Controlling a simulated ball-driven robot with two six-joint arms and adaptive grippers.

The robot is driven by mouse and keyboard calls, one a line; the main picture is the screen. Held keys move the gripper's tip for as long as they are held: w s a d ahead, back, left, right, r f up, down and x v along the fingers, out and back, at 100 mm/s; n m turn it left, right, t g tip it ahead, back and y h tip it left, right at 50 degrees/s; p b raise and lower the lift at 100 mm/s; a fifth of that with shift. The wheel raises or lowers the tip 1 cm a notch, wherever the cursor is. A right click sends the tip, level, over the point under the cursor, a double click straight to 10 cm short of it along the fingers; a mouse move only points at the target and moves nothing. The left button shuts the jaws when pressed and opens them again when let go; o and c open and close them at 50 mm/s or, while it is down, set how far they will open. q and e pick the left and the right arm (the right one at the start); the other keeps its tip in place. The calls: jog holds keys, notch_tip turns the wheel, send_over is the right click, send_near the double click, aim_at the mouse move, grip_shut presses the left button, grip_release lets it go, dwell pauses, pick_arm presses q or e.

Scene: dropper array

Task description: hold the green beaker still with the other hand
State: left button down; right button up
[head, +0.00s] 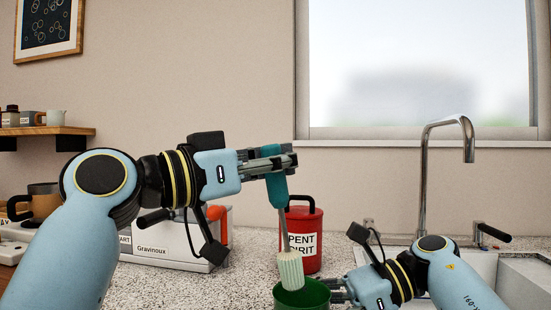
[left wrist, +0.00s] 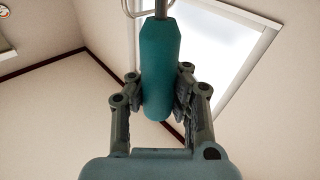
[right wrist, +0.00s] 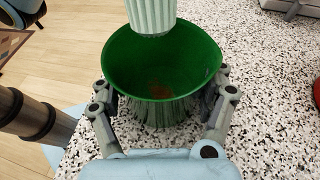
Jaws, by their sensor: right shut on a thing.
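The green beaker (head: 303,297) stands at the bottom centre of the head view. In the right wrist view the beaker (right wrist: 165,75) shows its open mouth, with a brownish patch inside. My right gripper (right wrist: 163,100) has its fingers on both sides of the beaker and is shut on it. My left gripper (head: 282,160) is shut on the teal handle (head: 277,188) of a brush, also in the left wrist view (left wrist: 160,75). The brush's pale ribbed head (head: 290,270) points down at the beaker's mouth. In the right wrist view the brush head (right wrist: 151,15) is over the far rim.
A red canister (head: 304,240) labelled "PENT IRIT" stands just behind the beaker. A white box (head: 165,250) labelled "Gravinoux" and a brown mug (head: 42,200) are at left. A sink (head: 520,280) with a tap (head: 424,180) is at right. The speckled counter (head: 255,240) has some free room.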

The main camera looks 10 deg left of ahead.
pick_arm(q)
jog(key=d+m+g, duration=0.1)
jog(key=g, duration=0.1)
jog(key=d+m+g+h, duration=0.1)
jog(key=m+g, duration=0.1)
jog(key=d+m+g+h, duration=0.1)
jog(key=d+g, duration=0.1)
jog(key=shift+s+d+f+m, duration=0.1)
jog(key=shift+s+f+m, duration=0.15)
jog(key=shift+f+m, duration=0.05)
jog(key=shift+f, duration=0.1)
jog(key=shift+f, duration=2.4)
jog(key=shift+f, duration=0.95)
jog(key=shift+w, duration=0.1)
jog(key=shift+w, duration=1.9)
jog(key=shift+f, duration=0.1)
